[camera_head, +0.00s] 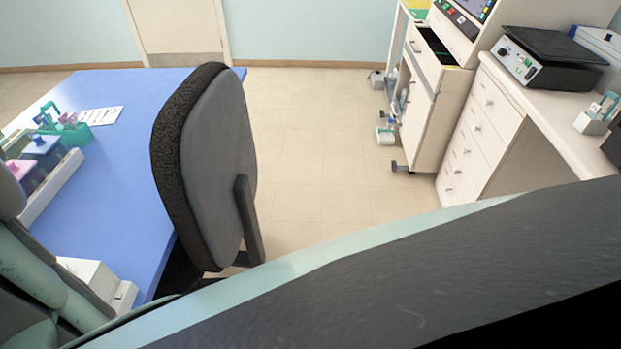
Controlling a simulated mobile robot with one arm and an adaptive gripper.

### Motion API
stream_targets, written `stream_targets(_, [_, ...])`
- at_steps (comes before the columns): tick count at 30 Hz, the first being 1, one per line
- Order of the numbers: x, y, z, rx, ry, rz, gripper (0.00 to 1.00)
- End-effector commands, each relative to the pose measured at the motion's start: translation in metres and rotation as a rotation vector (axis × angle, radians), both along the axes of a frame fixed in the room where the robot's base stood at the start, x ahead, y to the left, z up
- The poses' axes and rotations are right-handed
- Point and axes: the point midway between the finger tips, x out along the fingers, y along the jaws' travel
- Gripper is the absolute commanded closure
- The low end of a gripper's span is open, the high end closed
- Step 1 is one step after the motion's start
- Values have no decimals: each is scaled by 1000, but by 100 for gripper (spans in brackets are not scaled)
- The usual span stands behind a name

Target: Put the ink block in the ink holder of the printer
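I cannot pick out the ink block for sure. No printer or ink holder can be told with certainty. A small white device (95,278) sits at the near left edge of the blue table (115,160), partly hidden by my arm. My gripper is not in view; only links of my arm show at the lower left, and a large dark and pale green part fills the foreground.
A grey chair (215,165) stands against the table's right side. On the table are a teal rack (75,138) and staining jars (42,146). A cabinet with a screen (430,95) and a drawered bench (480,130) stand right. Open floor (320,150) lies between.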

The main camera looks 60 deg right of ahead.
Motion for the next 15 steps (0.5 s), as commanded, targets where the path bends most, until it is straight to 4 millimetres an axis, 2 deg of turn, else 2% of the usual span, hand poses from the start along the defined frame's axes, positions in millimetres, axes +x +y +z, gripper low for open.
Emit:
stream_targets(14, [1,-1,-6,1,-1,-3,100])
stream_targets(15, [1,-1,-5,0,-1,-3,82])
